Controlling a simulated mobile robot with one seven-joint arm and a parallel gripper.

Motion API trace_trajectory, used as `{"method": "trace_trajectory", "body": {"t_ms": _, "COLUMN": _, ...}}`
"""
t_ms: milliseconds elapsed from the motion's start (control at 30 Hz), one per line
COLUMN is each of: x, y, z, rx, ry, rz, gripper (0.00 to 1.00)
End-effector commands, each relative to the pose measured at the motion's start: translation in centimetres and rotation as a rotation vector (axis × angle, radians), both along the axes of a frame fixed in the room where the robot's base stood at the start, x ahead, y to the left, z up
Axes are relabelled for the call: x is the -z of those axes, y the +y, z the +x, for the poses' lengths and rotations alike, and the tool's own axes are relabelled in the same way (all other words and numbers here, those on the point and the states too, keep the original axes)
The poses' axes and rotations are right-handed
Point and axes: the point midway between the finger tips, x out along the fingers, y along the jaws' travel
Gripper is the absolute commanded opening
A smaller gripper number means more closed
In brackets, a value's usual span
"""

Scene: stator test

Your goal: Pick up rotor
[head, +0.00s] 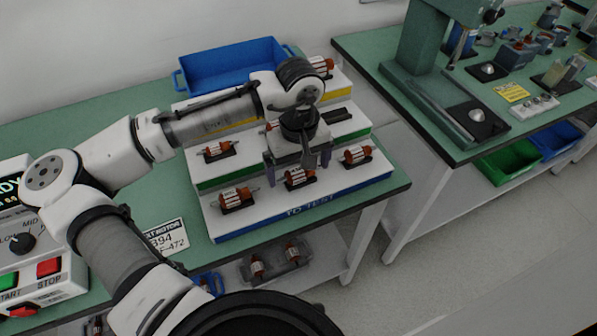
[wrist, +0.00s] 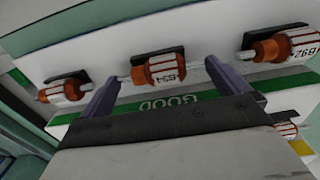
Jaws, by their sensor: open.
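Several rotors with copper-coloured windings and white labelled bands lie in black holders on a stepped white rack. In the head view, the front "TO TEST" step bears a left rotor (head: 237,198), a middle rotor (head: 297,179) and a right rotor (head: 356,155). My gripper (head: 297,164) is over the middle one and partly hides it. In the wrist view, my open gripper (wrist: 162,76) has its purple-grey fingers to either side of the middle rotor (wrist: 163,71). Two more rotors flank it, one at left (wrist: 66,91) and one at right (wrist: 288,46). Contact cannot be told.
The green "GOOD" step (wrist: 190,101) rises behind the front step, with a rotor (head: 217,149) on it. A blue bin (head: 230,65) stands behind the rack. A press (head: 430,50) stands on the right bench. My arm crosses from the left.

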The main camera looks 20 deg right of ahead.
Motion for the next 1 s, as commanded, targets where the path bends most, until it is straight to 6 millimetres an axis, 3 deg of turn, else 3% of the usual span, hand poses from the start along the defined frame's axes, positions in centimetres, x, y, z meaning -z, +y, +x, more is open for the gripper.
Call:
{"method": "trace_trajectory", "body": {"t_ms": 33, "x": 0.0, "y": 0.0, "z": 0.0, "rx": 0.0, "ry": 0.0, "rz": 0.0, "gripper": 0.96}}
{"method": "trace_trajectory", "body": {"t_ms": 300, "x": -0.1, "y": 0.0, "z": 0.0, "rx": 0.0, "ry": 0.0, "rz": -0.001, "gripper": 0.64}}
{"method": "trace_trajectory", "body": {"t_ms": 667, "x": -0.8, "y": -0.1, "z": 0.0, "rx": 0.0, "ry": -0.001, "rz": -0.001, "gripper": 0.64}}
{"method": "trace_trajectory", "body": {"t_ms": 867, "x": -3.9, "y": -0.1, "z": 0.1, "rx": 0.0, "ry": -0.004, "rz": -0.003, "gripper": 0.64}}
{"method": "trace_trajectory", "body": {"t_ms": 1000, "x": -8.1, "y": -0.1, "z": 0.1, "rx": 0.0, "ry": -0.004, "rz": -0.003, "gripper": 0.64}}
